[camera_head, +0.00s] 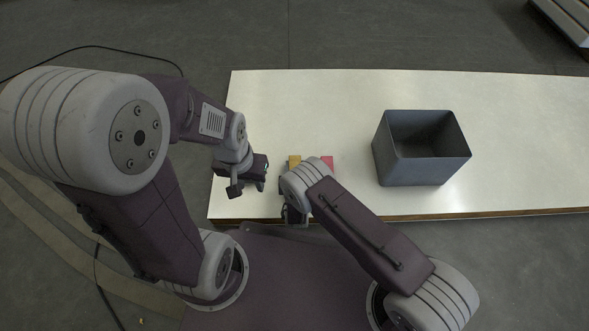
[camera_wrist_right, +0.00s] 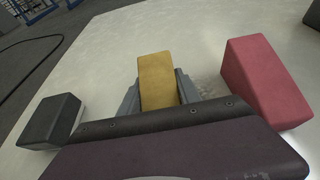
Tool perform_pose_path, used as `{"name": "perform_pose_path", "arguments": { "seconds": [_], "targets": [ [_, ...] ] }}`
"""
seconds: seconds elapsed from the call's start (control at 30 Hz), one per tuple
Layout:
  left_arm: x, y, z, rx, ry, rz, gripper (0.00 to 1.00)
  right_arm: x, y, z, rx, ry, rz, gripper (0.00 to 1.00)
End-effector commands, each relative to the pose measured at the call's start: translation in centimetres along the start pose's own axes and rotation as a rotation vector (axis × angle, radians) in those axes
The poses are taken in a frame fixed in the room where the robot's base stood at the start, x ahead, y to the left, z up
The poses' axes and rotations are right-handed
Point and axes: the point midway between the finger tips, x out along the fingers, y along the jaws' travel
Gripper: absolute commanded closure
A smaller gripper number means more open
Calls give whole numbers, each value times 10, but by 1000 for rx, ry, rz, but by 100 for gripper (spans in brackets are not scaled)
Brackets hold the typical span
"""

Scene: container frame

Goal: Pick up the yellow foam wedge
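The yellow foam wedge (camera_wrist_right: 157,78) stands between the two grey fingers of my right gripper (camera_wrist_right: 159,88) in the right wrist view. The fingers lie close along both its sides; I cannot tell whether they press on it. In the head view, part of the wedge (camera_head: 294,161) shows on the table beyond my right wrist, which hides the right fingers. My left gripper (camera_head: 248,187) is low over the left end of the table, and its dark fingers are too unclear to judge.
A pink block (camera_wrist_right: 265,80) stands right of the wedge, and a black block (camera_wrist_right: 50,121) lies to its left. An open grey bin (camera_head: 420,169) stands farther right on the white table (camera_head: 520,140). The table's back and right parts are clear.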

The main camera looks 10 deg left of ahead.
Motion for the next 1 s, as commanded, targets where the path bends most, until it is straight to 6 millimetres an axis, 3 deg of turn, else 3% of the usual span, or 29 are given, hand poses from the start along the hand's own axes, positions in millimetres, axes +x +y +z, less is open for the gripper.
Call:
{"name": "perform_pose_path", "arguments": {
  "seconds": [0.03, 0.1, 0.37, 0.67, 1.0],
  "targets": [
    [0, 0, 0, 0, 0, 0, 64, 0, 0, 0, 0, 0, 0, 87],
    [0, 0, 0, 0, 0, 0, 64, 0, 0, 0, 0, 0, 0, 99],
    [-3, 0, 0, 0, 0, 0, 64, -1, 0, 3, 0, -1, 0, 99],
    [-46, 1, -5, 0, 0, 0, 64, -18, 0, 45, 1, -1, 0, 99],
    [-107, 2, -11, 0, 0, 0, 64, -38, -75, 86, 2, 3, -7, 99]
  ]
}}
